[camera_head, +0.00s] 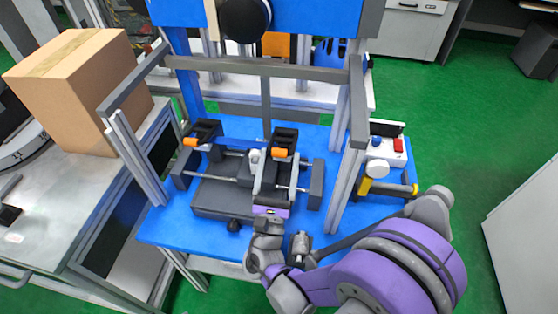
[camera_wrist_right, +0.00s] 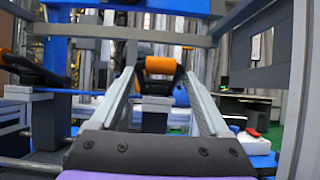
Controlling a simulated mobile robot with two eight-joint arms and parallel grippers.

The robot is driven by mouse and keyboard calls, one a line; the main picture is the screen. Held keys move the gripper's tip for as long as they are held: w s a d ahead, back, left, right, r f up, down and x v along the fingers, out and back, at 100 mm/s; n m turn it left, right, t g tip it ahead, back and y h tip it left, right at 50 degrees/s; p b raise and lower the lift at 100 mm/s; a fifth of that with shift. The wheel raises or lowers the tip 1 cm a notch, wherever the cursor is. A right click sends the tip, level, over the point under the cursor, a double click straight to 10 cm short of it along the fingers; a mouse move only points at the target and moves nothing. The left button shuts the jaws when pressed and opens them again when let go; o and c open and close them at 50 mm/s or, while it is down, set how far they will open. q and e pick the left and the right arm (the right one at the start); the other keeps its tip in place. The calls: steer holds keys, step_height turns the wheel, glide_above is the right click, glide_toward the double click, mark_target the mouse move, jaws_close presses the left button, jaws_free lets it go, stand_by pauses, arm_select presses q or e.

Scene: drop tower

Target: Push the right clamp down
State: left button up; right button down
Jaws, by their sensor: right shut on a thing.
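The right clamp (camera_head: 284,138) is a black part with an orange tip on a metal fixture over the blue table. Its orange tip (camera_wrist_right: 160,65) also shows in the right wrist view, between the ends of my fingers. My right gripper (camera_head: 274,163) reaches in from the front right, with its two grey fingers on either side of the clamp's end. The fingers (camera_wrist_right: 160,80) are shut on the right clamp. The left clamp (camera_head: 204,131), with a similar orange tip, stands apart to the left. My left gripper is not in view.
Grey frame posts (camera_head: 345,150) and a crossbar (camera_head: 255,68) surround the fixture. A control box (camera_head: 386,150) with a red button stands to the right on the blue table (camera_head: 165,228). A cardboard box (camera_head: 82,88) sits on the left bench.

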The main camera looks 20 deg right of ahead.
steer(key=shift+w+f, duration=0.15)
stand_by(0.3)
steer(key=shift+c, duration=0.2)
jaws_free()
steer(key=shift+w+f, duration=0.1)
